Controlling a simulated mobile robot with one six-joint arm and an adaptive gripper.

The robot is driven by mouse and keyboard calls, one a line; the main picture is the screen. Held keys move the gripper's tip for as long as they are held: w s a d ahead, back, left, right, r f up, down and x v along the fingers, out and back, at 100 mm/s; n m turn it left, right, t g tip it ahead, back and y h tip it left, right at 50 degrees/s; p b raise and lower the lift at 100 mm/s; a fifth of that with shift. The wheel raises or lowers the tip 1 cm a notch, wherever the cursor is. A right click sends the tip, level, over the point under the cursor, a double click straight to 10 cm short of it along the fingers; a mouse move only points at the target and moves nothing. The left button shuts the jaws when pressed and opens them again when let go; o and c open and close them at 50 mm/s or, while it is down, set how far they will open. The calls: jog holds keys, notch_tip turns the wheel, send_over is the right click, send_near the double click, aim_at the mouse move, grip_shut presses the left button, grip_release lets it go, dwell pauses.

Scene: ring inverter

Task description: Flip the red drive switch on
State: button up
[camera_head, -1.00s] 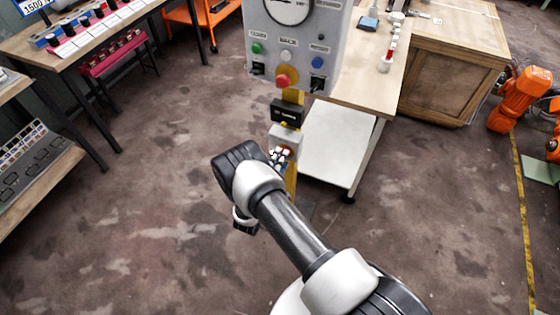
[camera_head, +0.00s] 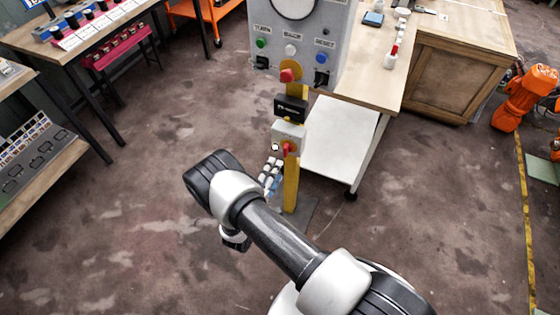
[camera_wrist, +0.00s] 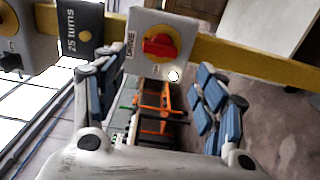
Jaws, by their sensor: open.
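The red drive switch (camera_wrist: 160,46) is a red handle on a yellow disc. It sits on a small grey box (camera_wrist: 138,22) labelled DRIVE, fixed to a yellow post (camera_wrist: 262,61). In the head view the switch (camera_head: 286,148) shows low on the post, below a black plate. My gripper (camera_head: 271,177) is just below and left of the box in the head view. In the wrist view my gripper (camera_wrist: 152,90) has its blue-padded fingers spread apart, with nothing between them. The switch lies beyond the fingertips, toward the top, and I see no contact.
A black plate (camera_wrist: 83,38) reading 25 turns is beside the box on the post. A grey panel (camera_head: 300,40) with buttons and a red knob (camera_head: 287,75) stands above. A wooden bench (camera_head: 375,85) is at right. Bare floor (camera_head: 120,215) lies left.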

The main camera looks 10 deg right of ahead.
jog(key=v, duration=0.4)
jog(key=shift+s, duration=0.15)
jog(key=shift+r, duration=0.1)
jog(key=d+r+m+g+h, duration=0.2)
jog(key=d+r+m+g, duration=0.15)
jog(key=r, duration=0.35)
jog(key=d+r+m+g+h, duration=0.2)
jog(key=d+r+g, duration=0.2)
jog(key=r, duration=0.4)
jog(key=s+d+r+m+g+y, duration=0.2)
jog(key=s+d+r+m+g, duration=0.35)
jog(key=r, duration=0.55)
jog(key=s+a+r+t+y, duration=0.1)
jog(key=s+a+r+y, duration=0.2)
jog(key=s+r+y, duration=0.3)
jog(key=s+a+r+t+y, duration=0.2)
jog(key=s+r+y, duration=0.4)
jog(key=s, duration=0.8)
jog(key=shift+a+r+y, duration=0.3)
jog(key=shift+a+r, duration=0.1)
jog(key=shift+r, duration=0.1)
